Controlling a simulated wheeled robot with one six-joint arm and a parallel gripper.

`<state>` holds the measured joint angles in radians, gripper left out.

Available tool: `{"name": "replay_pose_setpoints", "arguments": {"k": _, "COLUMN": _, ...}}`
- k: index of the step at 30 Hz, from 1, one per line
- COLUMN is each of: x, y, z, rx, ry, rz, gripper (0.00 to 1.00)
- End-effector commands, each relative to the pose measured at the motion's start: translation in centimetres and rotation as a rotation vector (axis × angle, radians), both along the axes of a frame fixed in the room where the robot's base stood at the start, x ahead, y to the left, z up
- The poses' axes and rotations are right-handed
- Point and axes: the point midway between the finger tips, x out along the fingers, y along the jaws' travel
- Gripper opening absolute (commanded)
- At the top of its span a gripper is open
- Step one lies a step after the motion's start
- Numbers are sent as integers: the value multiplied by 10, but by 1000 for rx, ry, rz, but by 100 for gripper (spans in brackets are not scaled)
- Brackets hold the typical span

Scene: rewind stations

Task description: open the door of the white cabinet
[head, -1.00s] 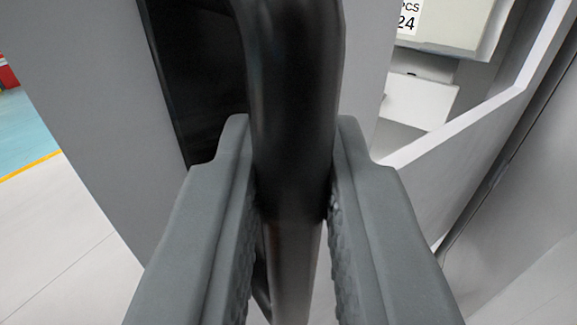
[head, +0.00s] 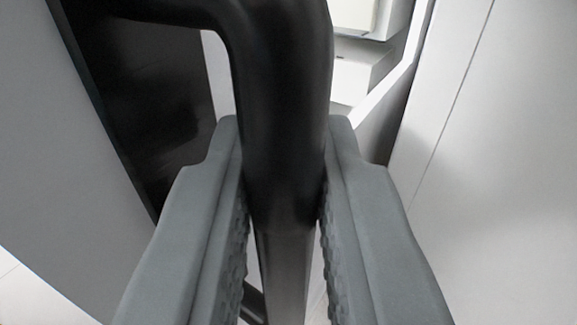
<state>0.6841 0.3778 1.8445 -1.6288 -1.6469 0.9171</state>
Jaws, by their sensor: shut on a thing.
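A thick black bar handle (head: 285,60) runs down the middle of the head view and bends left at its top. My gripper (head: 285,150) is shut around it, with one grey finger on each side. The light grey door panel (head: 40,150) of the white cabinet fills the left, with a dark plate (head: 150,110) behind the handle. The door stands at least partly open, as the cabinet inside shows past the handle at the top. The hinge is not in view.
A pale box (head: 353,14) and a white block (head: 358,76) show inside the cabinet. A large white panel (head: 500,150) with a thin seam takes up the right side. A little pale floor (head: 25,300) shows at lower left.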

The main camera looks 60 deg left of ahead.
Motion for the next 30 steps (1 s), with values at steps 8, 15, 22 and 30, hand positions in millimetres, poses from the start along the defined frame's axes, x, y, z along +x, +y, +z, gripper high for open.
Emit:
{"name": "replay_pose_setpoints", "arguments": {"k": 8, "x": 0, "y": 0, "z": 0, "rx": 0, "ry": 0, "rz": 0, "gripper": 0}}
{"name": "replay_pose_setpoints", "arguments": {"k": 15, "x": 0, "y": 0, "z": 0, "rx": 0, "ry": 0, "rz": 0, "gripper": 35}}
{"name": "replay_pose_setpoints", "arguments": {"k": 22, "x": -1, "y": -2, "z": 0, "rx": 0, "ry": 0, "rz": -1, "gripper": 35}}
{"name": "replay_pose_setpoints", "arguments": {"k": 30, "x": -18, "y": -29, "z": 0, "rx": 0, "ry": 0, "rz": -4, "gripper": 35}}
